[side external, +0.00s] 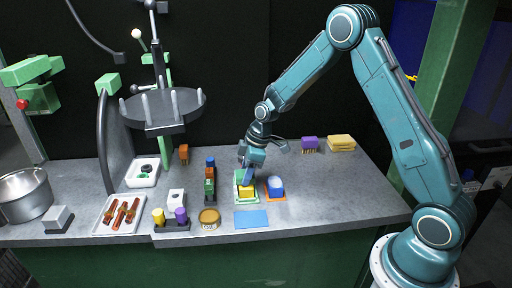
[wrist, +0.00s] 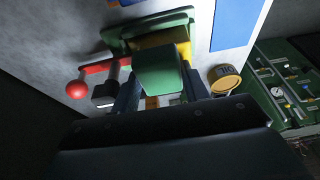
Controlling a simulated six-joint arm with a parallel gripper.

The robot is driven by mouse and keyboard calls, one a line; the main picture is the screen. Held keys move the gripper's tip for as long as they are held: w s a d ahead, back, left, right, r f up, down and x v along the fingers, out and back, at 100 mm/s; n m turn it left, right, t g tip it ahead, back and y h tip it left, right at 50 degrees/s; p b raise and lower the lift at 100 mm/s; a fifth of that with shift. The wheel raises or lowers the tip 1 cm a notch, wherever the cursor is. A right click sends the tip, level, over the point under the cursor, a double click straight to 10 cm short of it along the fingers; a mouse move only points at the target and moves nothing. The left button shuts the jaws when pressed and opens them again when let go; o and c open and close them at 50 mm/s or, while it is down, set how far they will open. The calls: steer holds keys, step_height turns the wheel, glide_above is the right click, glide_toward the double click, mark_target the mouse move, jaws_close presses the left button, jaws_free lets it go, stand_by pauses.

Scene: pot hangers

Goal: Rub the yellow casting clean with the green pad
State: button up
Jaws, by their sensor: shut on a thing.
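The yellow casting (side external: 246,192) sits in a green holder (side external: 238,201) on the grey bench. My gripper (side external: 247,180) is right above it, pointing down. In the wrist view my gripper (wrist: 160,95) is shut on the green pad (wrist: 162,70), a block held between its blue fingers. The pad covers part of the casting, whose yellow shows just beyond it (wrist: 170,42), inside the green holder (wrist: 122,42). The pad looks very close to the casting; I cannot tell whether they touch. In the side view the pad is not clearly distinguishable.
A blue block on an orange base (side external: 275,197) stands right of the holder. A flat blue mat (side external: 251,220) and a round tin (side external: 209,218) lie in front. A rack of coloured blocks (side external: 210,185) stands at left.

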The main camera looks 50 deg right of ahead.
mark_target(239, 178)
steer(key=shift+w+a, duration=0.65)
steer(key=shift+w, duration=0.05)
steer(key=shift+s+d, duration=1.55)
steer(key=shift+s, duration=0.1)
steer(key=a, duration=0.1)
steer(key=w+a, duration=0.1)
steer(key=a, duration=0.3)
steer(key=shift+w+a, duration=0.2)
steer(key=shift+w, duration=0.1)
steer(key=s+d, duration=0.3)
steer(key=shift+s+d, duration=0.2)
steer(key=shift+d, duration=0.1)
steer(key=w+a, duration=0.3)
steer(key=shift+w+a, duration=0.2)
steer(key=shift+s+d, duration=1.65)
steer(key=shift+w+a, duration=1.55)
steer(key=shift+w+a+r, duration=0.1)
steer(key=shift+w, duration=0.05)
step_height(239, 178, up, 8)
